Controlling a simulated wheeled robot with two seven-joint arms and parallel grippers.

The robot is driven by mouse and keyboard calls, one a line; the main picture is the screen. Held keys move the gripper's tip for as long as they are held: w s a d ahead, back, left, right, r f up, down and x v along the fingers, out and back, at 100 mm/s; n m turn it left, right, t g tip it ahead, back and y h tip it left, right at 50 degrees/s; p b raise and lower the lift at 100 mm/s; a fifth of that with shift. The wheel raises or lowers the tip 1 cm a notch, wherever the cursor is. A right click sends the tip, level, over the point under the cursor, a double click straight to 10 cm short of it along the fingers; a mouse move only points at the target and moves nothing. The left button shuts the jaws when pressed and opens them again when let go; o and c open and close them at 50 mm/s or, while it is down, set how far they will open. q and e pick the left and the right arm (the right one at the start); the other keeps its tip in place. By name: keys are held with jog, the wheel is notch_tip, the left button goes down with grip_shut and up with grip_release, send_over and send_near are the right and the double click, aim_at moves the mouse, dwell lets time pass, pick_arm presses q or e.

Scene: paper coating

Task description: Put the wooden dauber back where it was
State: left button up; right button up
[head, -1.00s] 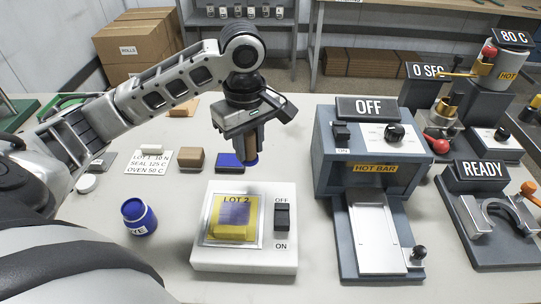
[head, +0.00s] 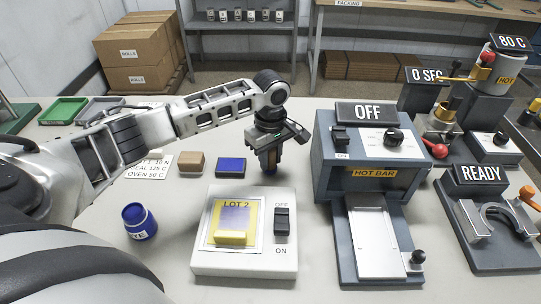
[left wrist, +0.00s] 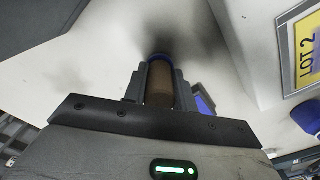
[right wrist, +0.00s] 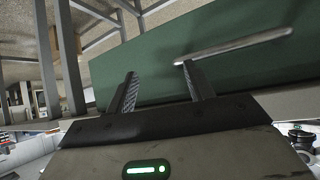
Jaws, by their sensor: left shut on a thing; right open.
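The wooden dauber is a short brown cylinder with a blue end, seen best in the left wrist view (left wrist: 160,88). My left gripper (head: 270,164) is shut on it and holds it upright, blue end down, low over the white table just right of the blue pad (head: 230,167). Whether the dauber touches the table I cannot tell. My right gripper (right wrist: 158,69) shows only in its wrist view. It is open and empty, near a dark green surface with a metal rod.
A white lit box (head: 205,258) with a yellow LOT 2 sheet (head: 235,205) stands in front of the dauber. The hot bar machine (head: 325,180) stands to its right. A wooden block (head: 190,162), a blue jar (head: 139,221) and a written card (head: 150,166) lie left.

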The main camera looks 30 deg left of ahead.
pick_arm(q)
jog(key=shift+f, duration=0.1)
jog(key=o, duration=1)
notch_tip(320, 180, up, 12)
jog(key=shift+r+b, duration=0.15)
jog(key=shift+b, duration=0.15)
